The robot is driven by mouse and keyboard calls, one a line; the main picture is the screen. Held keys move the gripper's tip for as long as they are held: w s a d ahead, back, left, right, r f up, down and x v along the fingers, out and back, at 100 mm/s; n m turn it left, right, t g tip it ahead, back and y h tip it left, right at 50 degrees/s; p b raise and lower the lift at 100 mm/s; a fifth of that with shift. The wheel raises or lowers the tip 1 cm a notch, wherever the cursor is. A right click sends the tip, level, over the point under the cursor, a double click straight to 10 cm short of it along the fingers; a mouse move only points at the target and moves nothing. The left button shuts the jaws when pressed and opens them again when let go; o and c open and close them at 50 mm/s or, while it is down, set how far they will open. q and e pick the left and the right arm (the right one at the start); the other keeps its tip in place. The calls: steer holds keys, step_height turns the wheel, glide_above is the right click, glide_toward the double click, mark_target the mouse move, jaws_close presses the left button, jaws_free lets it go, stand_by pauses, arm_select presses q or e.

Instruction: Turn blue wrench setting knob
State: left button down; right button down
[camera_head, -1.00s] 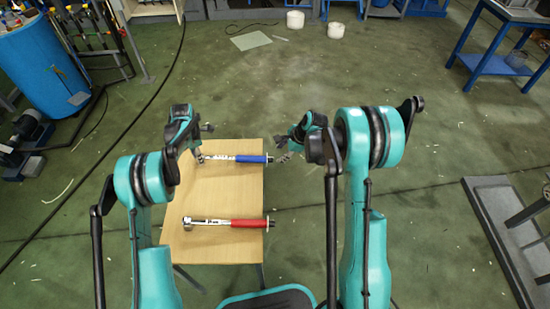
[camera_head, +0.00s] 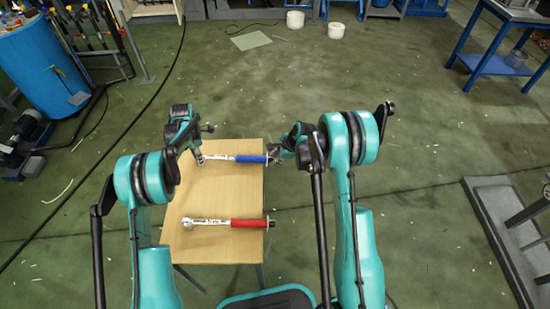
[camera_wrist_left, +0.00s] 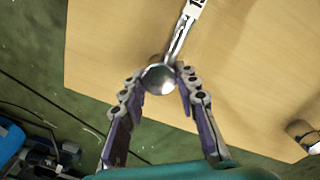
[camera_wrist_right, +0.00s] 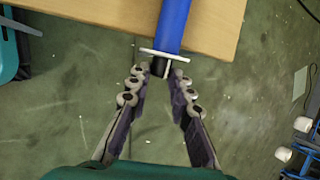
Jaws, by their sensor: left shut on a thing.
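The blue wrench (camera_head: 250,159) lies along the far part of the wooden table, its blue handle pointing right. My left gripper (camera_head: 199,156) is shut on its round metal head (camera_wrist_left: 158,80), at the left end. In the right wrist view the blue handle (camera_wrist_right: 172,25) reaches past the table edge and ends in a pale flange and a short black setting knob (camera_wrist_right: 159,68). My right gripper (camera_wrist_right: 160,74) is open, its fingertips on either side of the knob with gaps still showing. It also shows in the head view (camera_head: 274,157).
A red-handled wrench (camera_head: 248,223) lies on the near part of the wooden table (camera_head: 215,195). The floor right of the table is clear. A grey platform (camera_head: 500,225) lies far right, and a blue barrel (camera_head: 40,65) stands at the far left.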

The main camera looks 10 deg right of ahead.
steer(key=shift+f, duration=0.1)
steer(key=shift+s+a+f+n+t+h, duration=0.15)
steer(key=shift+s+t+h, duration=0.1)
steer(key=shift+t, duration=0.85)
steer(key=shift+s+d+n+t+h, duration=0.1)
steer(key=shift+s+n+t+h, duration=0.1)
steer(key=shift+t, duration=0.9)
steer(key=c, duration=1.3)
jaws_free()
steer(key=shift+a, duration=0.1)
steer(key=shift+c, duration=0.2)
steer(key=v, duration=1.2)
steer(key=shift+f, duration=0.1)
